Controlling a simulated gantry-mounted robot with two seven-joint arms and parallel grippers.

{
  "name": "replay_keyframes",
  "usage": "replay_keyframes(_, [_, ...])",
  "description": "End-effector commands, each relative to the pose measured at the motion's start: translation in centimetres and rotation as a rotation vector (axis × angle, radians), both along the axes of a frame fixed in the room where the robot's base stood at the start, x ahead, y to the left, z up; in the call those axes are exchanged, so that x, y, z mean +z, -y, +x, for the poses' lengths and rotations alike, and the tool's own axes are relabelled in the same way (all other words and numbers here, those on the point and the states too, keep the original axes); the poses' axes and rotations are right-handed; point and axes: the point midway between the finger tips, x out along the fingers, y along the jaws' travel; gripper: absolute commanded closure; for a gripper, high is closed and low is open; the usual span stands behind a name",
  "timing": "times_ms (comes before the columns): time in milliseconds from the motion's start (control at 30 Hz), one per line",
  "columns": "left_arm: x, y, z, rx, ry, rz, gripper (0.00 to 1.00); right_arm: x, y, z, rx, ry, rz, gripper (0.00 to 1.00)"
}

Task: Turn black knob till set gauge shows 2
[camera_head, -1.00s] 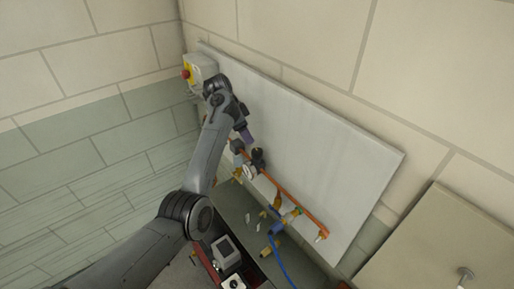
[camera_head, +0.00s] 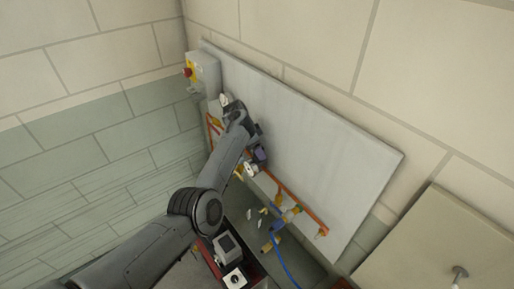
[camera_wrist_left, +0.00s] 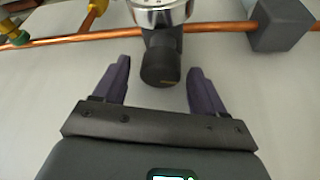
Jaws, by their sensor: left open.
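The black knob (camera_wrist_left: 161,60) hangs below a silver-rimmed gauge (camera_wrist_left: 160,12) in the left wrist view. The gauge is cut off by the top edge, so its reading does not show. My left gripper (camera_wrist_left: 158,72) is open, with one purple finger on each side of the knob and a gap on both sides. In the head view my left gripper (camera_head: 260,155) is at the pipe by the board, beside a small white gauge face (camera_head: 250,170) too small to read. The knob cannot be made out there behind the gripper. My right gripper is out of view.
A copper pipe (camera_wrist_left: 228,27) runs across behind the knob, with a grey block (camera_wrist_left: 281,24) at right and yellow fittings (camera_wrist_left: 95,12) at left. A blue hose (camera_head: 283,262) hangs below. A grey box with a red button (camera_head: 188,72) is at upper left.

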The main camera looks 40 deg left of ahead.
Motion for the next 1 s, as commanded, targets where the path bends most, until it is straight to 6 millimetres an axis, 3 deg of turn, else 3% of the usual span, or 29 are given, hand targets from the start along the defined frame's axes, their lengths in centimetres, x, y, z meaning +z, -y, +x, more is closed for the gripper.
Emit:
replay_keyframes(200, [0.0,0.0,0.0,0.000,0.000,0.000,0.32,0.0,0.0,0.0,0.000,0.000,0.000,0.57])
replay_keyframes(567, [0.0,0.0,0.0,0.000,0.000,0.000,0.85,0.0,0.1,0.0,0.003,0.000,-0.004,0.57])
replay_keyframes(1000, [0.3,0.1,-0.1,0.114,-0.001,0.000,0.85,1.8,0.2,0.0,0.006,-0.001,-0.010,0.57])
